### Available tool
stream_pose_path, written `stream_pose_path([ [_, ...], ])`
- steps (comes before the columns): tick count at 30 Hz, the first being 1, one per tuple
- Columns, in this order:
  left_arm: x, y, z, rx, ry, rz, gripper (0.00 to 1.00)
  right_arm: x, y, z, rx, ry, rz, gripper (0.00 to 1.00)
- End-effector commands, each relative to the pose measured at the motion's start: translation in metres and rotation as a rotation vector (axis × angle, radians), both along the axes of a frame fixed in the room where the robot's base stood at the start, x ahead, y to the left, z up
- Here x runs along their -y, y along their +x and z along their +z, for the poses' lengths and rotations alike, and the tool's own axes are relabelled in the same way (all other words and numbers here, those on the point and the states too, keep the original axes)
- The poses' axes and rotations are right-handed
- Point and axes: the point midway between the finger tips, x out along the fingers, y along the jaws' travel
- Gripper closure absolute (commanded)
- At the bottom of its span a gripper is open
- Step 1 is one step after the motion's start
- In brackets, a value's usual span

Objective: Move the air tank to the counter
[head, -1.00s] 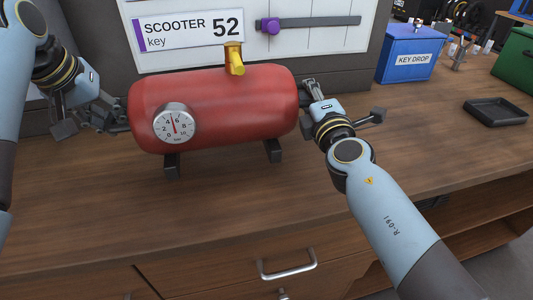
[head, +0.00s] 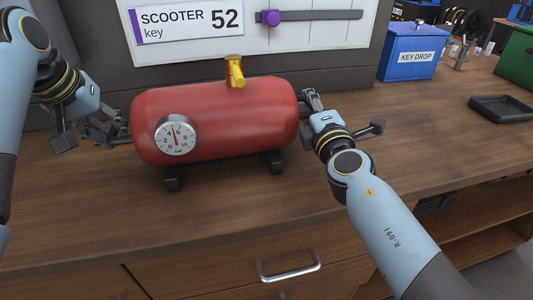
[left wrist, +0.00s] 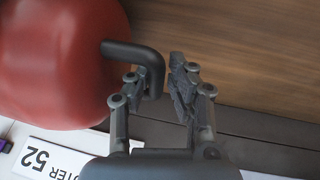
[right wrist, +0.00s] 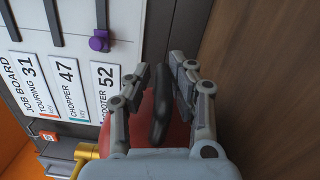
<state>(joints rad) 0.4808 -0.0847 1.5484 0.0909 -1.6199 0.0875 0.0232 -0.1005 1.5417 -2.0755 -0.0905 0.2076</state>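The red air tank (head: 210,118) stands level, its black feet (head: 274,162) appearing to rest on the wooden counter (head: 80,215). It has a round gauge in front and a yellow valve (head: 235,72) on top. My left gripper (head: 122,132) is at its left end; in the left wrist view the fingers (left wrist: 160,82) are apart on either side of a bent black handle (left wrist: 148,62), with a gap visible. My right gripper (head: 309,98) is at its right end; in the right wrist view its fingers (right wrist: 163,80) straddle the other black handle (right wrist: 160,108), also with a gap.
The job board (head: 330,40) stands close behind the tank. A blue key drop box (head: 412,58), a black tray (head: 502,108) and a green box (head: 517,58) are at the right. Counter in front of the tank is clear; drawers with a metal handle (head: 288,266) lie below.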

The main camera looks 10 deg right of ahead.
Motion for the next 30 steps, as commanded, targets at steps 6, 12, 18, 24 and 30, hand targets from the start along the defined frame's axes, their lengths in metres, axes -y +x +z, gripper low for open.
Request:
stream_pose_path([
  [6, 0.001, 0.001, 0.002, 0.002, -0.003, -0.001, 0.69, 0.0, -0.001, -0.001, -0.003, -0.001, 0.0, 0.62],
  [12, 0.002, 0.0, 0.002, 0.002, -0.004, -0.001, 0.69, -0.001, -0.001, -0.002, -0.006, 0.0, 0.002, 0.62],
  [18, -0.002, -0.006, 0.019, 0.006, -0.005, -0.001, 0.69, -0.001, -0.001, -0.001, -0.004, 0.0, 0.002, 0.62],
  [24, -0.01, -0.023, 0.059, 0.007, -0.005, -0.001, 0.69, -0.001, 0.0, -0.001, -0.003, 0.001, 0.002, 0.62],
  [30, -0.017, -0.038, 0.094, 0.006, -0.004, 0.0, 0.69, -0.001, 0.0, 0.0, -0.002, 0.001, 0.003, 0.62],
])
